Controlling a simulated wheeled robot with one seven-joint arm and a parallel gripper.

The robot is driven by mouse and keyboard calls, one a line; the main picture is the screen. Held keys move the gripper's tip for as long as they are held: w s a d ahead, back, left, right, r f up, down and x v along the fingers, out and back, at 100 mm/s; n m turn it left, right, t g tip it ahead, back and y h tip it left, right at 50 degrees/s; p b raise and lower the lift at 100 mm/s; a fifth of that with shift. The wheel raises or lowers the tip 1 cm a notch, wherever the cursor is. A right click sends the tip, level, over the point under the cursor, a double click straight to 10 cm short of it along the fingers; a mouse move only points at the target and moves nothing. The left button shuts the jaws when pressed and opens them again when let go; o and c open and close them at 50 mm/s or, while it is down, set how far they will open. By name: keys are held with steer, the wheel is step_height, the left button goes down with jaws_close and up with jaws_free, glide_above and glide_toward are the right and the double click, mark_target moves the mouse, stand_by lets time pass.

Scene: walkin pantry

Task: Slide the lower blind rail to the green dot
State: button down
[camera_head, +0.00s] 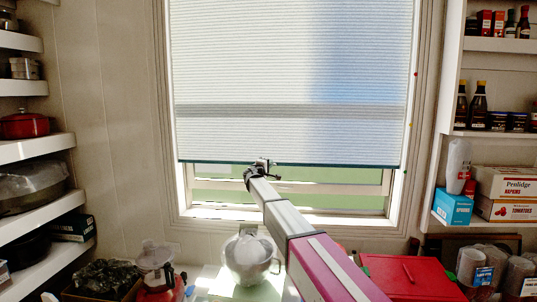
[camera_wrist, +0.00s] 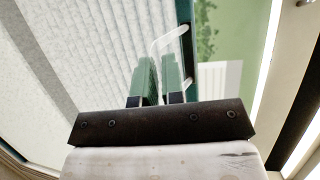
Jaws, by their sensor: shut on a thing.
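The pleated white blind (camera_head: 290,80) hangs over the window and covers most of it. Its lower rail (camera_head: 340,165) is a thin dark teal bar, roughly level, above the bottom of the window opening. My gripper (camera_head: 262,164) is at the rail, left of its middle. The fingers hide part of the handle.
Shelves with pots (camera_head: 24,125) stand at the left. Shelves with bottles and boxes (camera_head: 490,130) stand at the right. An uncovered strip of window (camera_head: 330,200) shows below the rail.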

steer(key=shift+d+f, duration=0.2)
steer(key=shift+f, duration=0.6)
steer(key=c, duration=1.3)
jaws_free()
steer(key=shift+o, duration=0.2)
steer(key=v, duration=1.1)
steer(key=shift+a, duration=0.15)
steer(key=shift+w, duration=0.1)
